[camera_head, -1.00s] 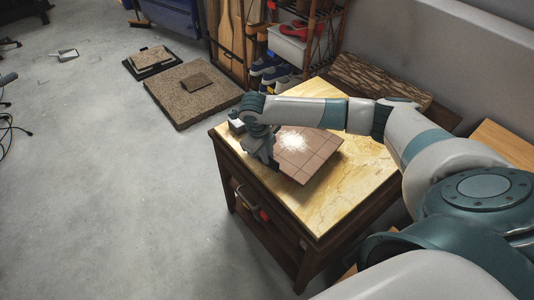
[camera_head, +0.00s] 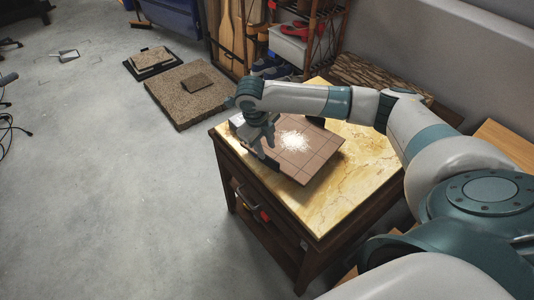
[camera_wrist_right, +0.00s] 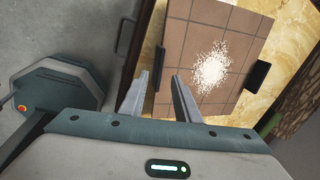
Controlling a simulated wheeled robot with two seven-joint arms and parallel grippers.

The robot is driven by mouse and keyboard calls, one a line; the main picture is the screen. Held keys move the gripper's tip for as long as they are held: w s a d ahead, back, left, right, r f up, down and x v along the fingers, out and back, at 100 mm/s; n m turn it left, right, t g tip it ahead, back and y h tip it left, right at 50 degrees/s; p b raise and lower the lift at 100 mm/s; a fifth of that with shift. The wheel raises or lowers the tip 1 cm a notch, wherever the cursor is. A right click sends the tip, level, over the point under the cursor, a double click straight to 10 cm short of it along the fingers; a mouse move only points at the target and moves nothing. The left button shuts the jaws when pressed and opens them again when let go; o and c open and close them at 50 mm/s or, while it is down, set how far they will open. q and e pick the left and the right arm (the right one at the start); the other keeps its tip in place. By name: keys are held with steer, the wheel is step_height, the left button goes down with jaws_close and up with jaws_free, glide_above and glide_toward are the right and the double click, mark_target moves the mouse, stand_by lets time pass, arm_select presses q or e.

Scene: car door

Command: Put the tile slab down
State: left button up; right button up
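The tile slab (camera_head: 312,160) is a brown square-tiled board with a patch of white grains on top. It lies on the yellow marbled top of the wooden table (camera_head: 350,195). In the right wrist view the slab (camera_wrist_right: 190,45) has a dark handle (camera_wrist_right: 158,68) at its near edge and another (camera_wrist_right: 257,75) at the opposite side. My right gripper (camera_head: 262,153) is at the slab's left edge in the head view. In the right wrist view my right gripper (camera_wrist_right: 159,80) has its fingers apart, with the near handle just beyond and between the tips. My left gripper is out of view.
A bark-textured slab (camera_head: 370,80) lies behind the table. A shelf rack with a red-and-white bin (camera_head: 288,45) stands beyond. Rough brown slabs (camera_head: 190,92) lie on the floor. Floor at left is mostly clear.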

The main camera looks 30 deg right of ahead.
steer(key=b+v, duration=0.1)
steer(key=v, duration=0.6)
steer(key=shift+r, duration=0.2)
stand_by(0.4)
